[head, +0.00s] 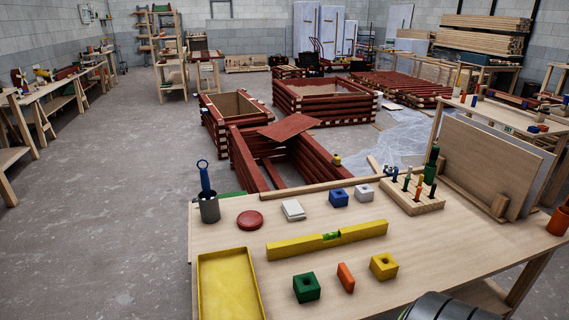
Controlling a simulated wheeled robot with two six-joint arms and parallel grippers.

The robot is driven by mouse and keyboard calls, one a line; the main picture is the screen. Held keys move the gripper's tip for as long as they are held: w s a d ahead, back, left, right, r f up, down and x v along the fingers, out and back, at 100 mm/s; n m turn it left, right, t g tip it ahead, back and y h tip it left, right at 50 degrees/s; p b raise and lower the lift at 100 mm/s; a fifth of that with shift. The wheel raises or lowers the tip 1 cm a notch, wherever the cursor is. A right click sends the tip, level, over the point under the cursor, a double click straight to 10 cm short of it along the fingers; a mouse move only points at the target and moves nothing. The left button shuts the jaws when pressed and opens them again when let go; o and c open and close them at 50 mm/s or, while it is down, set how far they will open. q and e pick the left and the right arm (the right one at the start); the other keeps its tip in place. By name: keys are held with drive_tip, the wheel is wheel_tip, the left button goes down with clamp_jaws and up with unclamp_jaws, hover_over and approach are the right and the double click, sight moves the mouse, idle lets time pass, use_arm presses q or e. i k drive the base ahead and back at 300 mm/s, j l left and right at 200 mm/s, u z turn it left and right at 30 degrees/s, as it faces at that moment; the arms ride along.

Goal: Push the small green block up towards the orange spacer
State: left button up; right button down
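The small green block (307,287) is a cube with a round hole in its top. It sits on the wooden workbench (222,236) near the front edge. The orange spacer (345,277) is a thin, slightly tilted-looking piece just to the right of the green block, with a narrow gap of bare bench between them. Neither of my grippers shows in the head view.
A yellow block (384,266) sits right of the spacer. A yellow level (327,240) lies behind them. A yellow tray (228,287) is at left. Farther back are a red disc (249,220), a white piece (293,210), a blue block (338,197) and a peg rack (412,199).

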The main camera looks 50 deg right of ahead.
sight(307, 287)
drive_tip(key=k+z, duration=0.15)
drive_tip(key=z, duration=1.4)
